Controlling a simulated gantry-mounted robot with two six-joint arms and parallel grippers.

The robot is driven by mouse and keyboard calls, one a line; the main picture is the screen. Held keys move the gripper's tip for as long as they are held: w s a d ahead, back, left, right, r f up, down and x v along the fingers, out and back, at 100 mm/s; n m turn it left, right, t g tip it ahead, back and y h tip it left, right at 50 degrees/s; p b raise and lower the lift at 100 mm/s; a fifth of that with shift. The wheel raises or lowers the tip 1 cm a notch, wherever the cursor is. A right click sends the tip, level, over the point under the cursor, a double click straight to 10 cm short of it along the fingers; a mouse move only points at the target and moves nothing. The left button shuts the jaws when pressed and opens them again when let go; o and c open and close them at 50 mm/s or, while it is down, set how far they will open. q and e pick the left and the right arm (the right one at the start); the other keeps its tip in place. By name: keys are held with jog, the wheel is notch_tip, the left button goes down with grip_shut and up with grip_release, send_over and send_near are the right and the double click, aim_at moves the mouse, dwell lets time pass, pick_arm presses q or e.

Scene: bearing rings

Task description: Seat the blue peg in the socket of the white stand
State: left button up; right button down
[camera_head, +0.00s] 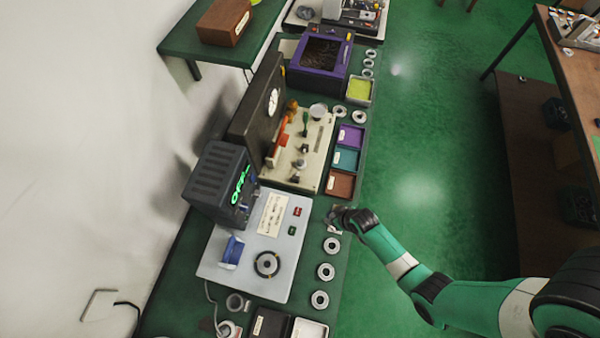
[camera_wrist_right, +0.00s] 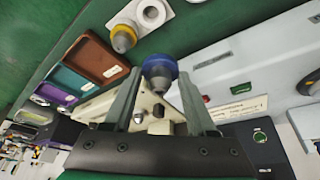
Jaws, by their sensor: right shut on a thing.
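The blue peg (camera_wrist_right: 160,66), a blue collar with a grey tapered end, sits between the fingertips of my right gripper (camera_wrist_right: 161,78) in the right wrist view. The gripper is shut on it. In the head view my right gripper (camera_head: 337,219) is over the right edge of the green bench, and the peg cannot be made out there. A white stand (camera_wrist_right: 172,14) with a round socket is at the top of the wrist view, apart from the blue peg. My left gripper is out of view.
Several white ring-shaped pieces (camera_head: 326,271) line the bench edge. Brown, teal and purple trays (camera_head: 341,184) lie just beyond the gripper. A grey machine panel (camera_head: 240,272) with a dark ring and buttons is to its left. Green floor is open on the right.

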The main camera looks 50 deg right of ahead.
jog(key=shift+m, duration=0.5)
jog(key=shift+s+d+f+b, duration=0.25)
jog(key=shift+s+f+b, duration=0.2)
jog(key=shift+f+b, duration=0.35)
jog(key=shift+s+d+f+b, duration=0.2)
jog(key=shift+s+f+b, duration=0.3)
jog(key=shift+f, duration=0.45)
jog(key=shift+s+d+f+b, duration=0.25)
jog(key=shift+s+f+b, duration=0.1)
jog(key=shift+f+b, duration=0.45)
jog(key=shift+p, duration=0.3)
jog(key=shift+f+b, duration=1.7)
jog(key=shift+f, duration=0.25)
jog(key=shift+c, duration=0.6)
grip_release()
